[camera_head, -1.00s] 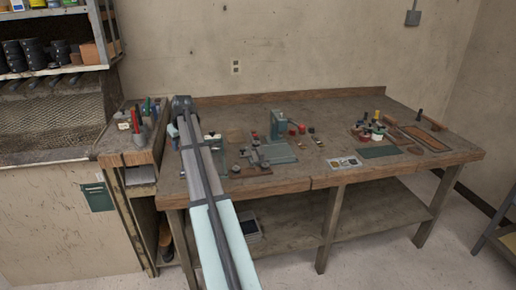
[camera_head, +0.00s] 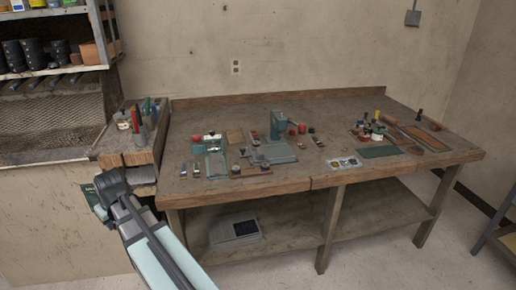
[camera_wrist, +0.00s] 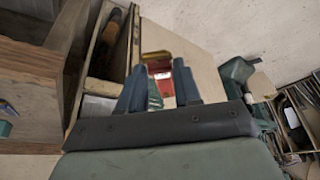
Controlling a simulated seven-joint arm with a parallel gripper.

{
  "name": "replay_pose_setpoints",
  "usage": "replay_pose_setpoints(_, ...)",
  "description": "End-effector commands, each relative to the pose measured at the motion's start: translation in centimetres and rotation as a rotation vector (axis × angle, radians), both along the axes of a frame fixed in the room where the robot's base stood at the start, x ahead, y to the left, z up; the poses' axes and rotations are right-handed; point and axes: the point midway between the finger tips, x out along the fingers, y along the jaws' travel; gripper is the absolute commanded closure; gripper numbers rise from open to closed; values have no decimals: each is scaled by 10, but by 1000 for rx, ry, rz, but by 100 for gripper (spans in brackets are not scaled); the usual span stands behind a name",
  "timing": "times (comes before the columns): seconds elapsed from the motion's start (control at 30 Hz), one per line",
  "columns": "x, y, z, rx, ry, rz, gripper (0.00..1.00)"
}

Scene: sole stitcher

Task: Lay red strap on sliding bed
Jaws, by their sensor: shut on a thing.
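My gripper (camera_wrist: 159,88) is shut, with a small red piece between its blue-grey fingers that looks like the red strap (camera_wrist: 166,81). A pale spot shows on it, and the fingers hide part of it. In the head view my gripper (camera_head: 101,192) is at the lower left, off the bench's left end and in front of the cabinet; the strap cannot be made out there. A green machine (camera_head: 212,143) with a flat plate in front (camera_head: 215,165) stands at the bench's left. A second green machine (camera_head: 281,126) stands mid-bench. I cannot tell which carries the sliding bed.
The wooden bench (camera_head: 352,103) holds several small parts, a green mat (camera_head: 379,152) and a brown tray (camera_head: 424,138) at the right. A narrow side stand (camera_head: 122,146) with tools is close behind my gripper. A grey box (camera_head: 236,229) rests on the lower shelf.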

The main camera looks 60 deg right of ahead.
Motion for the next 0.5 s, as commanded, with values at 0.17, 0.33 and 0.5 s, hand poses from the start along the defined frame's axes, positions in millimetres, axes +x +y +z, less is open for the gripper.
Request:
replay_pose_setpoints(0.17, -14, 26, -8, -1, 1, 17, 97)
replay_pose_setpoints(0.33, -24, 44, -13, 0, 0, 27, 97)
replay_pose_setpoints(0.5, -29, 49, -15, -1, -1, 22, 97)
